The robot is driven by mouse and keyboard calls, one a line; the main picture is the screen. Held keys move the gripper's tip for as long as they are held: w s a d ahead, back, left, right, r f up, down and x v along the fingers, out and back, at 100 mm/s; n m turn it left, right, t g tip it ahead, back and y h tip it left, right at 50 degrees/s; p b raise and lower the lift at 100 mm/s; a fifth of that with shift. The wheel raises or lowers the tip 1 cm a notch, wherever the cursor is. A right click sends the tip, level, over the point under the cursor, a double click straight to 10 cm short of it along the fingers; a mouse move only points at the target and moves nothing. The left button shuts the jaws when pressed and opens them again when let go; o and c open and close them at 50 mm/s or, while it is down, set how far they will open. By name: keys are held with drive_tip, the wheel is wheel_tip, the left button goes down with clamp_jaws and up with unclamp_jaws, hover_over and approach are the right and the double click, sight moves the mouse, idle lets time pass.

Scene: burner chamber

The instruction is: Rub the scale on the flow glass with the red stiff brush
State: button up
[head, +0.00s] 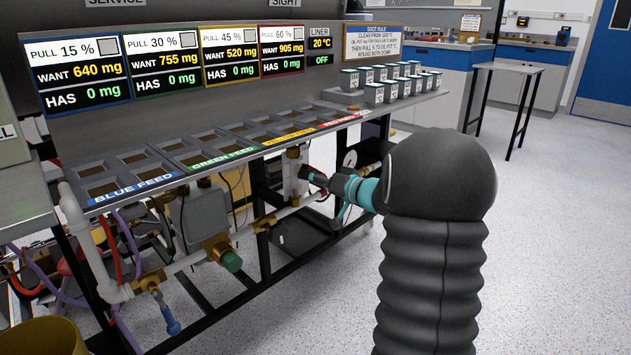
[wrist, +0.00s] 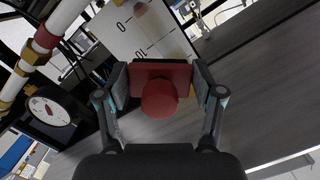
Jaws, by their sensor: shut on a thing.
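My gripper (wrist: 160,92) is shut on the red stiff brush (wrist: 160,98), its red block and round knob between the two fingers. In the head view my gripper (head: 340,186) reaches under the bench shelf from the right, and little of the brush shows there. The flow glass is the pale panel (wrist: 127,30) with "0" and "10" marks, just beyond the brush in the wrist view. A brownish patch marks its top, and a tan tint shows near the brush. In the head view the flow glass (head: 292,172) stands upright just left of my gripper. Whether the bristles touch it is hidden.
A round gauge (wrist: 48,110) and a white pipe with brass fittings (wrist: 45,40) lie left of the brush in the wrist view. The feed shelf (head: 200,160) overhangs the pipes. Small jars (head: 385,85) stand on its right end. Open floor (head: 540,230) lies right.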

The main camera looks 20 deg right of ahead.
sight(302, 186)
drive_tip(key=shift+w+a+b, duration=0.2)
drive_tip(key=shift+w+b, duration=0.2)
drive_tip(key=shift+w, duration=0.15)
drive_tip(key=a+b, duration=0.1)
drive_tip(key=s+a+b, duration=0.1)
drive_tip(key=b, duration=0.1)
drive_tip(key=shift+f, duration=0.15)
drive_tip(key=shift+s+a+b, duration=0.3)
drive_tip(key=shift+a+b, duration=0.55)
drive_tip(key=shift+b, duration=0.05)
drive_tip(key=shift+w+f, duration=0.15)
drive_tip(key=shift+f, duration=0.65)
drive_tip(key=shift+w+d, duration=0.3)
drive_tip(key=shift+d, duration=0.65)
drive_tip(key=shift+w+d, duration=0.3)
drive_tip(key=shift+d, duration=0.65)
drive_tip(key=shift+w+f, duration=0.1)
drive_tip(key=shift+f, duration=0.75)
drive_tip(key=shift+s+a, duration=0.25)
drive_tip(key=shift+a, duration=0.4)
drive_tip(key=shift+s+a, duration=0.25)
drive_tip(key=shift+a, duration=0.45)
drive_tip(key=shift+s+a, duration=0.25)
drive_tip(key=shift+a, duration=0.4)
